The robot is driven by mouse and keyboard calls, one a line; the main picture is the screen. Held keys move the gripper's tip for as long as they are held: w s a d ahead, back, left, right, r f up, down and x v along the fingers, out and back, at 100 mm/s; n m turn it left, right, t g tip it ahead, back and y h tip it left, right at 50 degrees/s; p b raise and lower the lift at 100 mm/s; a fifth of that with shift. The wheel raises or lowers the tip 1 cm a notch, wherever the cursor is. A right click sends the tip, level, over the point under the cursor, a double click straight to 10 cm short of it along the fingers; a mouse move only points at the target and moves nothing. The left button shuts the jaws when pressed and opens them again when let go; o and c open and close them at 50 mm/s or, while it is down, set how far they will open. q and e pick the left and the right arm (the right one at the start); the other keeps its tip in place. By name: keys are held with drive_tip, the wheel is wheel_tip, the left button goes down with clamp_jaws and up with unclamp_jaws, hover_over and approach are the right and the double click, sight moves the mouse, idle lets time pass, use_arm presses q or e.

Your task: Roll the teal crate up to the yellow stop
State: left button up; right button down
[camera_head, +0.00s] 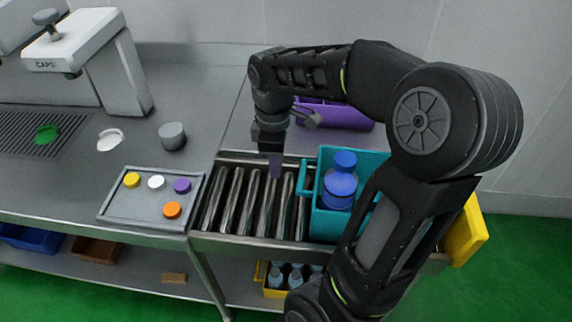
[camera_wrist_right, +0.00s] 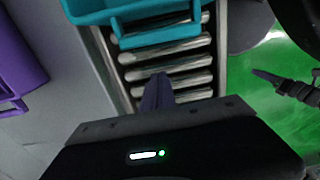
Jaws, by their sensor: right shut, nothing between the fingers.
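The teal crate (camera_head: 324,225) stands on the metal rollers, with blue bottles (camera_head: 340,186) inside and a handle on its left side. The yellow stop (camera_head: 465,232) is at the right end of the line; my right arm hides the space between it and the crate. My right gripper (camera_head: 275,166) is shut and empty, pointing down over the rollers left of the crate's handle, apart from it. In the wrist view its closed fingers (camera_wrist_right: 158,92) point at the crate (camera_wrist_right: 90,10) and its handle (camera_wrist_right: 157,37). A dark part, apparently my left gripper (camera_wrist_right: 270,77), is over the floor; its jaws are unclear.
Bare rollers (camera_head: 238,200) lie left of the crate. A tray (camera_head: 150,206) with coloured caps is at their left. A purple crate (camera_head: 345,115) stands behind. A yellow crate (camera_head: 276,293) with bottles is on the lower shelf.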

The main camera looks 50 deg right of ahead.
wheel_tip(320, 180, up, 10)
idle(0.3)
drive_tip(key=shift+w+a, duration=0.1)
drive_tip(key=shift+w, duration=0.05)
idle(0.3)
